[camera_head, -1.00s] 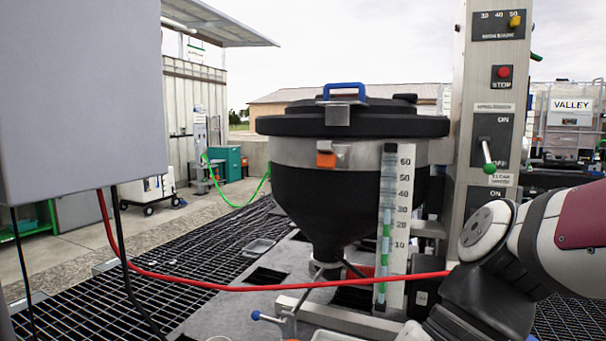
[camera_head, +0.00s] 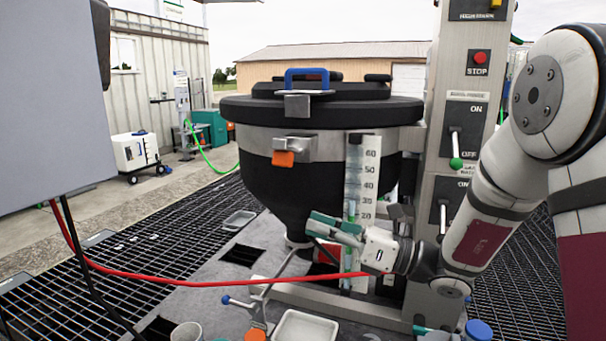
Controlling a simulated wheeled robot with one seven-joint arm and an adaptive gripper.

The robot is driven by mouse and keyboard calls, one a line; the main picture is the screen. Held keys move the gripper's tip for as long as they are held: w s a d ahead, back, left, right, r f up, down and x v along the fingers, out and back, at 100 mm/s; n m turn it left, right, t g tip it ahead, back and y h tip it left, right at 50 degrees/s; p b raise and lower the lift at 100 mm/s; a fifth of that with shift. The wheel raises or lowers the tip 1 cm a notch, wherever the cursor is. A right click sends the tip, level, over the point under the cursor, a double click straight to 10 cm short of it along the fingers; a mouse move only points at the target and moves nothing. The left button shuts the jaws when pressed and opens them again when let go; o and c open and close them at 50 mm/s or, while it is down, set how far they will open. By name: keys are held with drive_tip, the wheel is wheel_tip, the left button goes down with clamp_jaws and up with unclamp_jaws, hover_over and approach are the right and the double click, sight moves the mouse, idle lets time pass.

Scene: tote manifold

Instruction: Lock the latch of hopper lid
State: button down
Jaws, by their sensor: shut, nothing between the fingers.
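The hopper lid (camera_head: 330,108) is black and round with a blue handle (camera_head: 306,73) on top, and it rests closed on the hopper. The latch (camera_head: 290,150) is on the front of the hopper's metal band, with an orange tab (camera_head: 283,159) hanging below it. A metal catch plate (camera_head: 297,105) sits on the lid's front edge, above and apart from the latch. My gripper (camera_head: 320,226) has teal fingers and points left. It is shut and empty, below and right of the latch, in front of the hopper's lower cone.
A scale tube (camera_head: 361,185) stands just right of the latch. A metal column (camera_head: 465,120) with switches is on the right. A red hose (camera_head: 200,283) crosses low in front. A white tray (camera_head: 304,329) and cups lie below. Space left of the hopper is open.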

sight(286, 157)
drive_tip(key=shift+w+d+f+m+t, duration=0.25)
drive_tip(key=shift+w+d+m+t, duration=0.65)
drive_tip(key=shift+w+d, duration=0.25)
drive_tip(key=shift+a, duration=0.2)
drive_tip(key=w+a+r+p, duration=0.1)
drive_tip(key=w+a+r, duration=0.4)
drive_tip(key=a, duration=0.3)
drive_tip(key=shift+w+a+r+p, duration=0.2)
drive_tip(key=shift+r+p, duration=0.15)
drive_tip(key=shift+r, duration=0.2)
drive_tip(key=shift+d+r, duration=0.1)
drive_tip(key=shift+s+r+m+p, duration=0.2)
drive_tip(key=shift+m+p, duration=0.2)
drive_tip(key=shift+p, duration=0.15)
